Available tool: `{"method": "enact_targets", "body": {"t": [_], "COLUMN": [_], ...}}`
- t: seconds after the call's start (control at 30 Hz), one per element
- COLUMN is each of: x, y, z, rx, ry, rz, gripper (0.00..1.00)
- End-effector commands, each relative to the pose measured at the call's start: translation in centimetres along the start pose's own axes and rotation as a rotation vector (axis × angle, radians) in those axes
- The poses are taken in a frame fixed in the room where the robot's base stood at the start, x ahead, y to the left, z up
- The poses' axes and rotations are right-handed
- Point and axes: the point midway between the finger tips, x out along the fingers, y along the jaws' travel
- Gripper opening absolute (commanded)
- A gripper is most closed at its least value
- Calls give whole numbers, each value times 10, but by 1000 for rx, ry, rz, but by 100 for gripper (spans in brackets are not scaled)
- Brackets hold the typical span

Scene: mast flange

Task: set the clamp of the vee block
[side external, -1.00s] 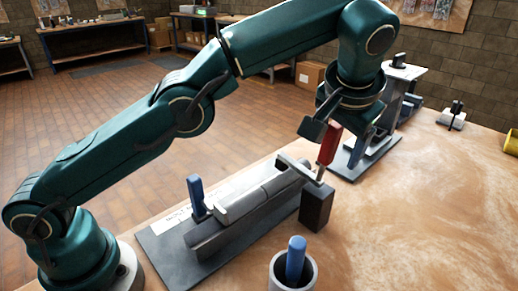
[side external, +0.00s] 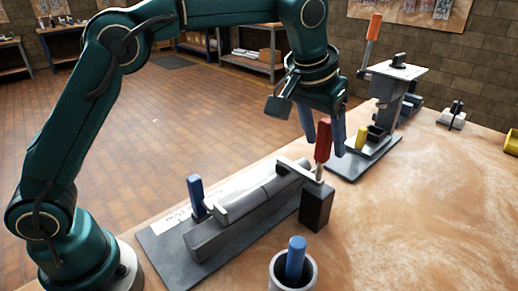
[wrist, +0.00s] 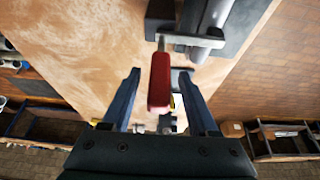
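The grey vee block (side external: 212,237) lies on a dark base plate (side external: 160,252) at the centre left, with a round bar (side external: 252,201) along it. A clamp arm (side external: 294,168) reaches over its far end from a dark post (side external: 316,207). The clamp's red handle (side external: 323,140) stands nearly upright; it also shows in the wrist view (wrist: 159,84). My gripper (side external: 325,148) is open at the red handle. In the wrist view, the handle appears between my gripper's blue fingers (wrist: 160,72), with a gap on each side. Contact is not visible.
A blue handle (side external: 196,193) stands at the block's near end. A grey cup (side external: 279,283) with a blue-handled item (side external: 296,258) stands in front. A grey stand (side external: 392,85) with an orange lever (side external: 373,27) is behind right.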

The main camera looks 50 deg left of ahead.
Motion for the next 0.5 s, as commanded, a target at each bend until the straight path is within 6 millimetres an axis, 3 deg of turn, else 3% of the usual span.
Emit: {"method": "enact_targets", "body": {"t": [0.37, 0.5], "x": [-52, -64], "y": [1, -4], "z": [-2, -13], "rx": [3, 15], "ry": [7, 69], "rz": [1, 45], "gripper": [60, 60]}}
